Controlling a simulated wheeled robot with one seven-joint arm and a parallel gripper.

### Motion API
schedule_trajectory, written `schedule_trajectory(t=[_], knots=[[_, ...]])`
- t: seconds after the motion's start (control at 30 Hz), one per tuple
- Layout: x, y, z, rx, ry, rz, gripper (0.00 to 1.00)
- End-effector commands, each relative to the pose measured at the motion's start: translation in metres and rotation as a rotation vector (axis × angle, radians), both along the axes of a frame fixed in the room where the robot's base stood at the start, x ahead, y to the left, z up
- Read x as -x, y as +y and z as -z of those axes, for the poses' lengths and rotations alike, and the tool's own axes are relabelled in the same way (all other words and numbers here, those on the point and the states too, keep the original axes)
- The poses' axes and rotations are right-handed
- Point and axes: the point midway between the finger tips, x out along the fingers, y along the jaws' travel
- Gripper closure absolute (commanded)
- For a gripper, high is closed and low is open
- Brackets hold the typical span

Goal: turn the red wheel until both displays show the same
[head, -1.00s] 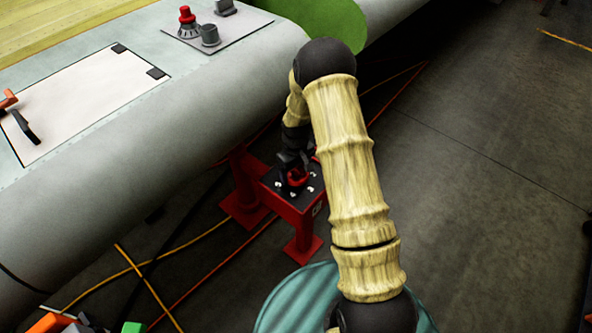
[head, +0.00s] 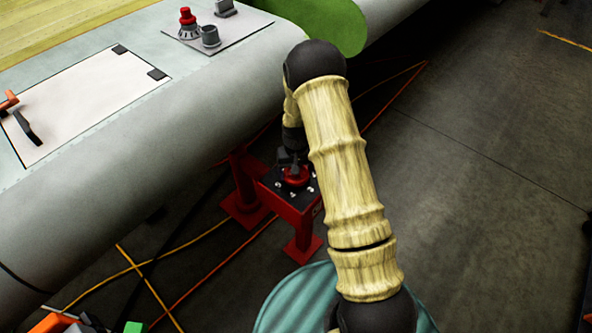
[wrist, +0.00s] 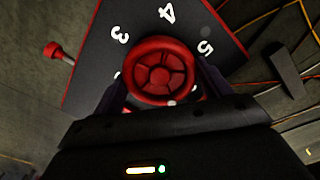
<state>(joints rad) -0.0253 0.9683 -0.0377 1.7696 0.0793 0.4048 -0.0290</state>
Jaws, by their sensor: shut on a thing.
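The red wheel (wrist: 160,72) sits on a black plate (wrist: 92,68) with white numerals; 3, 4 and 5 can be read in the wrist view. In the head view the red wheel (head: 295,177) is on top of a red stand (head: 303,215) beside the wing. My gripper (wrist: 160,95) is shut on the wheel, one finger on each side of its rim. In the head view my gripper (head: 291,168) is small and dark above the wheel. I cannot make out either display.
The grey wing (head: 150,150) runs along the left, with a panel (head: 90,95) and a plate with a red knob (head: 187,18) on top. Orange and yellow cables (head: 150,285) lie on the floor. Open floor (head: 480,180) is at right.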

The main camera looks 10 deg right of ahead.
Motion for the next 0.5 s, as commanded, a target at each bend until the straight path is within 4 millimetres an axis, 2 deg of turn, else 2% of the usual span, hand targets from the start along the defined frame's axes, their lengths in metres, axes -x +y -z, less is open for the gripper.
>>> schedule_trajectory(t=[0.5], knots=[[0.0001,-0.0004,-0.0011,0.001,0.0,0.444,0.46]])
